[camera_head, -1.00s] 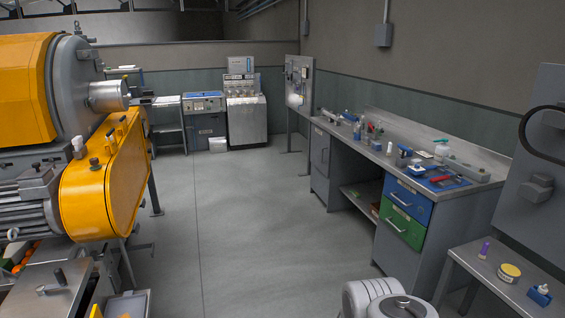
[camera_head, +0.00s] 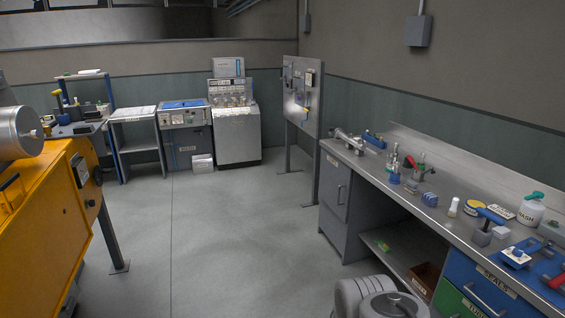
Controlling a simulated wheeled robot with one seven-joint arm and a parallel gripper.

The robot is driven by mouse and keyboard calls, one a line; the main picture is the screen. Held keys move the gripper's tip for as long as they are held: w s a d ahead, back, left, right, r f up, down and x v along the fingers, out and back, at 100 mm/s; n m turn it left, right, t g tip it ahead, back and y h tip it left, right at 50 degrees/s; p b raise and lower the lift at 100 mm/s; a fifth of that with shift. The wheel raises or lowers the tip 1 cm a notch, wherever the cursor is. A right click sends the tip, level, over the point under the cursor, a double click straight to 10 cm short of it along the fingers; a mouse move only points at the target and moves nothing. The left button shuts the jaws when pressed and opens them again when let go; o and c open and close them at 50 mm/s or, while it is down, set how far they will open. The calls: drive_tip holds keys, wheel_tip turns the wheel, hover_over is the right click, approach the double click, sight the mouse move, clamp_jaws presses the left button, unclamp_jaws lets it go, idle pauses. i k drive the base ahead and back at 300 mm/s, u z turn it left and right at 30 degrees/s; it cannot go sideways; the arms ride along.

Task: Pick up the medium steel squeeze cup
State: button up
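I cannot pick out a medium steel squeeze cup for certain in the head view. The long steel workbench (camera_head: 447,222) on the right carries several small items, too small to identify surely. A grey metal piece (camera_head: 345,138) lies at its far end. My gripper is not in view; only a rounded white and grey part of my own arm shows at the bottom edge, right of centre.
A yellow machine (camera_head: 50,220) with a steel drum end (camera_head: 18,133) stands at left. Open grey floor (camera_head: 225,230) lies between it and the workbench. A grey cabinet (camera_head: 237,135) and a blue-topped unit (camera_head: 185,125) stand at the back. A tool panel (camera_head: 303,97) stands at back right.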

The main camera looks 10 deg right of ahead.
sight(390, 165)
drive_tip(key=i, duration=3.35)
drive_tip(key=z, duration=0.35)
